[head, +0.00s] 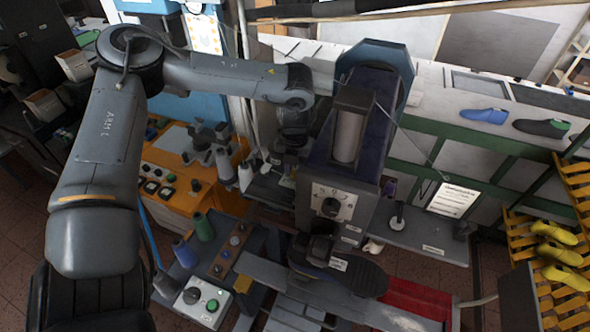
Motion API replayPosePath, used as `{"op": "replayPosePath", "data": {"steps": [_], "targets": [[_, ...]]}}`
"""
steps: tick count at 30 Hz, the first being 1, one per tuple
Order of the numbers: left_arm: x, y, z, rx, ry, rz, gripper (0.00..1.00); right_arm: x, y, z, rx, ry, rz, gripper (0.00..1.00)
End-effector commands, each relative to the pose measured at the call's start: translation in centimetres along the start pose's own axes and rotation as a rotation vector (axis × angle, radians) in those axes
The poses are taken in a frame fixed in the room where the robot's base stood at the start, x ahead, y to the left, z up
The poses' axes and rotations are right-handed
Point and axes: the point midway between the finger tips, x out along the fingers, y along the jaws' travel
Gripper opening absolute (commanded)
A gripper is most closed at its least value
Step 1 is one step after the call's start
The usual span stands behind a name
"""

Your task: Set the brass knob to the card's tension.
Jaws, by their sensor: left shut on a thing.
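My left arm comes in from the left and bends down beside the dark machine (348,118). My left gripper (289,172) is at the machine's left side, left of its dial plate. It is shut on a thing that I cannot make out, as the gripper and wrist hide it. The pale dial plate (344,196) on the machine's front carries a dark round knob (330,207). I cannot pick out a brass knob for certain. My right gripper is not in view.
A dark shoe (350,275) sits below the dial plate. A grey button box (203,302) and green and blue spools (203,227) stand at the lower left. An orange bench (180,207) is behind them. A yellow rack (557,275) with yellow lasts is at the right.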

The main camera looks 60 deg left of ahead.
Motion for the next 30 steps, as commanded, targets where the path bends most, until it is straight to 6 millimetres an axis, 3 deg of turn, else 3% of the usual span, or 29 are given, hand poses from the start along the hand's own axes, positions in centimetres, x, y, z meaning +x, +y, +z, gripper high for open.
{"op": "replayPosePath", "data": {"steps": [18, 30], "targets": [[0.3, -0.1, 0.0, -0.497, 0.000, 0.000, 0.00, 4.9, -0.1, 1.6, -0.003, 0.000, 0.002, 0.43], [0.2, 0.0, 0.0, -0.826, 0.000, 0.001, 0.00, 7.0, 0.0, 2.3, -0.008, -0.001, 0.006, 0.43]]}}
